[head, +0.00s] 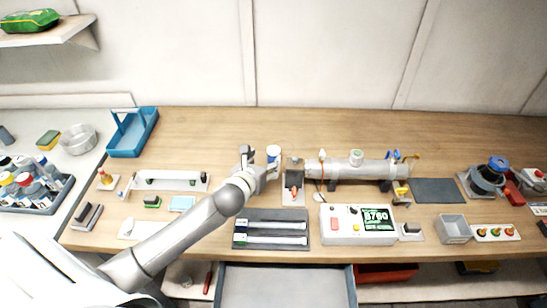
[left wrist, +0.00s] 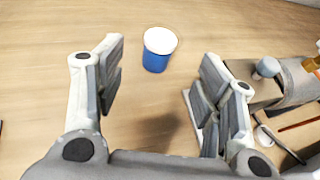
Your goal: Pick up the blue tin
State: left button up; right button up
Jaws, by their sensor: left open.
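The blue tin (head: 273,151) stands upright on the wooden bench, just left of the grey tube assembly; its lower part is partly hidden by my gripper in the head view. In the left wrist view the tin (left wrist: 155,62) shows a white top and a blue side. My left gripper (head: 258,163) is open and empty close to the tin. In the left wrist view its fingers (left wrist: 162,65) are spread wide, with the tin appearing between them and bare wood around it. I cannot tell how far beyond the fingertips it is. My right gripper is not in view.
The horizontal tube assembly (head: 345,168) is close to the tin's right. A white control box (head: 342,226) and a dark tray with white tubes (head: 270,216) are nearer the front. A blue carrier (head: 148,135) stands at the back left. The wood behind the tin is clear.

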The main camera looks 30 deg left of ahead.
aim_at(272, 152)
pick_arm(q)
jog(key=shift+p+x, duration=0.7)
jog(key=shift+x, duration=4.05)
jog(key=shift+s+f, duration=0.1)
jog(key=c, duration=1.1)
jog(key=shift+c, duration=0.2)
